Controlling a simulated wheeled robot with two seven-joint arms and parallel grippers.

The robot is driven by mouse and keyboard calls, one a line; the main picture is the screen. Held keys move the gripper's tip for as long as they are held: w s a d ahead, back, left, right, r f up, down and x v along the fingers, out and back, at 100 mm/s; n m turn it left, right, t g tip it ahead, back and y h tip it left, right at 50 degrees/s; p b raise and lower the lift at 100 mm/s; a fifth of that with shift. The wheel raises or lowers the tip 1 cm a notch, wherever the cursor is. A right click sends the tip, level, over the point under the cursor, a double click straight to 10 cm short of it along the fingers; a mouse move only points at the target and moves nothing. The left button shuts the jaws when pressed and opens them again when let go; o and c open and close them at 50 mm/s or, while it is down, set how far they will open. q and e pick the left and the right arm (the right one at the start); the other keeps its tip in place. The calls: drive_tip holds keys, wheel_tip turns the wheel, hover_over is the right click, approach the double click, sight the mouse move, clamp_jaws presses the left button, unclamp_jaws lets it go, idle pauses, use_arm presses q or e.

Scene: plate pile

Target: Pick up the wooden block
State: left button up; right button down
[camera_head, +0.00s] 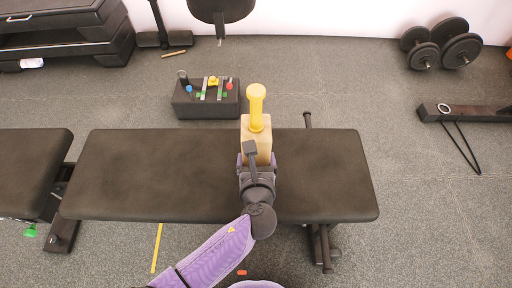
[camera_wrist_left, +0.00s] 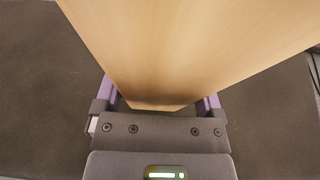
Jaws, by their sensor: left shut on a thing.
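The light wooden block (camera_head: 257,138) is over the right half of the black bench in the head view. A yellow peg-like piece (camera_head: 256,108) with a round end stands at its far end. My left gripper (camera_head: 256,163) is shut on the block from the near side. In the left wrist view the block (camera_wrist_left: 180,50) fills the space between the two fingers of my left gripper (camera_wrist_left: 157,102). I cannot tell whether the block touches the bench. My right gripper is not in view.
The black bench (camera_head: 150,175) is bare left of the block. A dark box (camera_head: 205,105) with coloured parts sits behind it on the floor. Dumbbells (camera_head: 440,45) lie at the back right. A thin dark bar (camera_head: 308,120) rises at the bench's right part.

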sight(257, 133)
use_arm(q)
clamp_jaws()
